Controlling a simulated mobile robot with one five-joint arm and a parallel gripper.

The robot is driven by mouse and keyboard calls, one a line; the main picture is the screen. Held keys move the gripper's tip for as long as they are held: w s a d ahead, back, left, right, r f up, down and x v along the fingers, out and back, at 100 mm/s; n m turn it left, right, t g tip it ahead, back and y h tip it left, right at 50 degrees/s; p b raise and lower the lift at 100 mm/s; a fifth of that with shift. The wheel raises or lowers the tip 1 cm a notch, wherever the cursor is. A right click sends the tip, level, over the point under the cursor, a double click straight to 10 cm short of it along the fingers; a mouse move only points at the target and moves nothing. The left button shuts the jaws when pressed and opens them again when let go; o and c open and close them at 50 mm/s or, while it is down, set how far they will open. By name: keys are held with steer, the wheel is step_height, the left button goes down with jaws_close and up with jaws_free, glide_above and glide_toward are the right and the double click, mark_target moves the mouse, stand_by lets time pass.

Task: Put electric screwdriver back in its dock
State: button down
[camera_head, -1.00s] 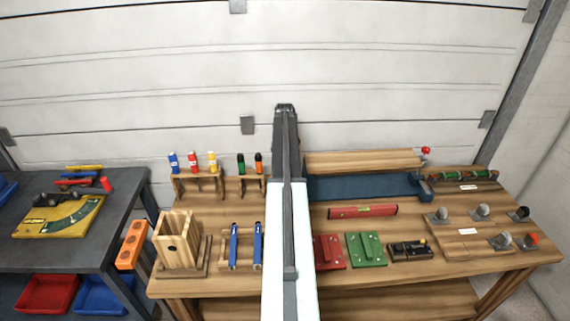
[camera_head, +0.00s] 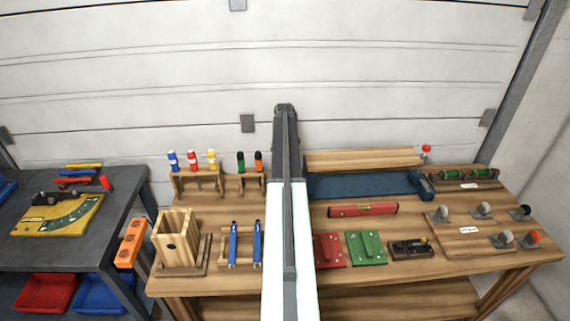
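I cannot make out an electric screwdriver for certain in the head view. An upright wooden box-shaped holder (camera_head: 172,243) on a base stands at the bench's front left; it may be the dock, and nothing sticks out of its top. My arm reaches straight up the middle of the view and covers a strip of the bench. Its dark far end stands out against the garage door. No fingers show, so I cannot see my gripper or whether it holds anything.
The wooden bench (camera_head: 330,281) carries racked screwdrivers (camera_head: 193,160), two blue tools (camera_head: 233,243), a red level (camera_head: 363,209), a blue vise (camera_head: 365,186), red (camera_head: 329,250) and green (camera_head: 366,248) blocks. A dark table (camera_head: 60,253) stands left. Bare wood shows between items.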

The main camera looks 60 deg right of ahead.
steer(key=shift+f, duration=0.2)
steer(key=c, duration=0.6)
jaws_free()
steer(key=shift+r, duration=0.15)
step_height(320, 180, up, 7)
steer(key=p, duration=0.7)
stand_by(0.5)
